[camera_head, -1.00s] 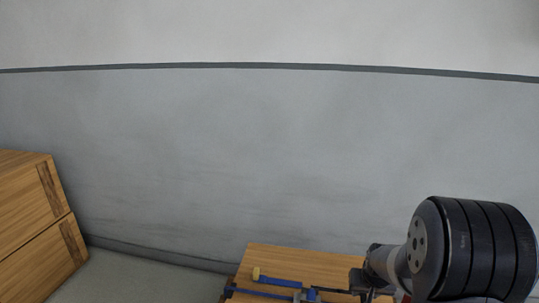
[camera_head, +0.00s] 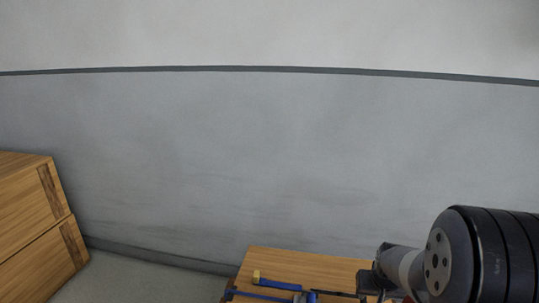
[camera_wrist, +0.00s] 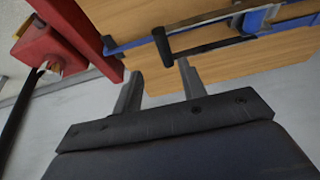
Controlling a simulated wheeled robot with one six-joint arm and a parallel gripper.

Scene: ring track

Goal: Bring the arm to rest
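My arm shows at the lower right of the head view, and its end reaches the edge of a wooden table. In the wrist view my gripper (camera_wrist: 160,66) has its two fingers apart with nothing between them. A black bar-like part (camera_wrist: 205,46) with a short upright end lies just beyond the fingertips. I cannot tell whether a finger touches it. Blue rails (camera_wrist: 180,27) run behind it on the wooden table top (camera_wrist: 210,66).
In the head view the table (camera_head: 320,265) carries a blue rail (camera_head: 280,284) with a yellowish end piece (camera_head: 256,275). Wooden boxes (camera_head: 30,215) stand at the left by a grey wall (camera_head: 250,160). A red structure (camera_wrist: 55,40) stands at the wrist view's upper left.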

